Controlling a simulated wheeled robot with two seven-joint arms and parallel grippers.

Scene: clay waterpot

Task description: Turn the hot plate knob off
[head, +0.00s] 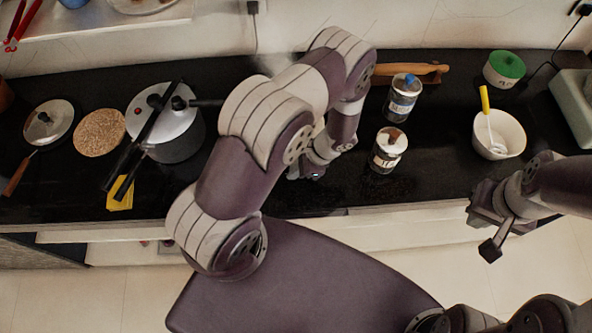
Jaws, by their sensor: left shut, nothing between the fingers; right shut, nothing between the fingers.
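No hot plate or knob can be made out in the head view. My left arm covers a large part of the middle of the black counter (225,75), and whatever stands behind it is hidden. My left gripper (308,172) is low over the counter's front part, left of a jar with a brown lid (386,158). It is shut, its fingers are small and partly hidden by the wrist, and I cannot tell if it touches anything. My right gripper (487,222) is shut and empty, in front of the counter's edge at the right.
A pressure cooker (180,135), a cork mat (100,132) and a lidded pan (50,122) stand at the left. A blue-topped jar (402,100), a white bowl (513,132) and a green-lidded pot (503,70) stand at the right. Bare counter lies between jars and bowl.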

